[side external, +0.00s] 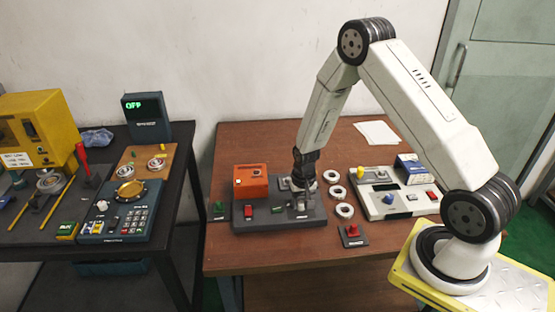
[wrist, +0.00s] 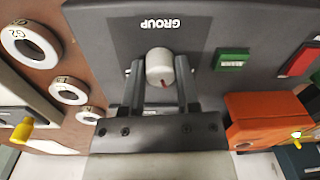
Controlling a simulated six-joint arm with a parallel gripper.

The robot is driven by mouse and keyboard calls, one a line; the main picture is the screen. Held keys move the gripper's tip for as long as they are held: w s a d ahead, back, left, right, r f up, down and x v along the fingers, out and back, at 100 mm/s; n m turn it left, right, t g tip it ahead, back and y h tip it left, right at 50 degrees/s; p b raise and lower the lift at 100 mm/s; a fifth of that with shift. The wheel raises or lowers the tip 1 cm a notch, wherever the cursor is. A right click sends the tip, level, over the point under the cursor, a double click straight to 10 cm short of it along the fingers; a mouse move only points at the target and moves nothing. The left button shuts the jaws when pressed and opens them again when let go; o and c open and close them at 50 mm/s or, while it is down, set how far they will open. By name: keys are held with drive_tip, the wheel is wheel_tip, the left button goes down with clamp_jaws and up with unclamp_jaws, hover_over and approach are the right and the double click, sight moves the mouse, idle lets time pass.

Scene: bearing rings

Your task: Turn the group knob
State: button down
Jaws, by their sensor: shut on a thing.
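The group knob (wrist: 160,68) is a pale round knob with a red mark, on a dark grey panel (wrist: 105,15) under the label GROUP. My gripper (wrist: 160,84) has one finger on each side of the knob and is shut on it. In the side external view my gripper (side external: 299,200) reaches down to the right part of the grey panel (side external: 270,222), and the knob is largely hidden there by the fingers.
Several pale bearing rings (side external: 338,191) lie to the right. A light control panel (side external: 390,207) stands beyond them. A red knob on a small plate (side external: 352,233) sits in front.

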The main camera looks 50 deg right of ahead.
sight(301, 203)
drive_tip(key=m, duration=0.3)
drive_tip(key=shift+m, duration=0.3)
idle(0.4)
drive_tip(key=shift+c, duration=1.7)
unclamp_jaws()
drive_tip(key=shift+r, duration=0.15)
drive_tip(key=shift+s+r, duration=0.1)
drive_tip(key=shift+r, duration=3.7)
